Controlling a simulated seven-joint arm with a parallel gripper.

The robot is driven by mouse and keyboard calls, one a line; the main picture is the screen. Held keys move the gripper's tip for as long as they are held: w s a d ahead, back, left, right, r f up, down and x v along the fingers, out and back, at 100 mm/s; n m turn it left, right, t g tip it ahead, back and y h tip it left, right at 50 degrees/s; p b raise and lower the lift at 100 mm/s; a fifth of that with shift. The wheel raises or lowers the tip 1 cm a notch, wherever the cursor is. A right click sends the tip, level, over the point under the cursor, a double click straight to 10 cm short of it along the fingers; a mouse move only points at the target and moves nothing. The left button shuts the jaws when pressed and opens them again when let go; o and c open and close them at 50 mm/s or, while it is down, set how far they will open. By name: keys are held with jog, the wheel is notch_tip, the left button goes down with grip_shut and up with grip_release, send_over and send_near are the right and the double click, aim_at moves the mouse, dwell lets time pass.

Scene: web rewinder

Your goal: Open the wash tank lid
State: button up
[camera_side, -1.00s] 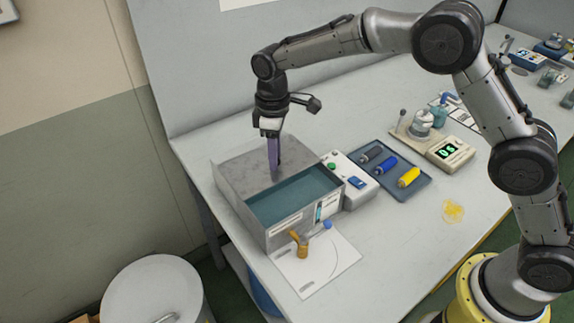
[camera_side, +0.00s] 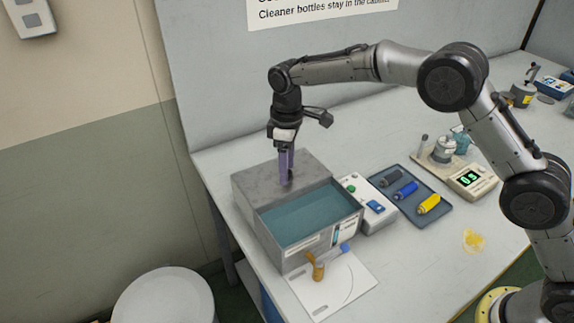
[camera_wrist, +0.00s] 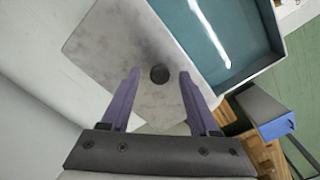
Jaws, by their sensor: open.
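The wash tank (camera_side: 314,246) is a grey metal box with teal liquid inside. Its grey, mottled lid (camera_side: 255,185) lies flat over the rear left part, leaving the front right part uncovered. The lid also shows in the wrist view (camera_wrist: 115,40), with a round black knob (camera_wrist: 160,74) on it. My gripper (camera_side: 286,184), with purple fingers, points down at the lid near its front edge. In the wrist view my gripper (camera_wrist: 159,76) is open, one finger on each side of the knob, with visible gaps. Whether the fingertips touch the lid cannot be told.
A control box (camera_side: 378,218) stands against the tank's right side. A blue tray (camera_side: 435,219) of coloured bottles and a scale (camera_side: 472,183) lie farther right. A white sheet (camera_side: 345,288) with an orange fitting (camera_side: 318,270) is in front. A white drum (camera_side: 165,300) stands below.

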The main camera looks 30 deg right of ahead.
jog(key=shift+r, duration=0.1)
notch_tip(320, 180, up, 14)
jog(key=shift+f, duration=0.2)
dwell(0.3)
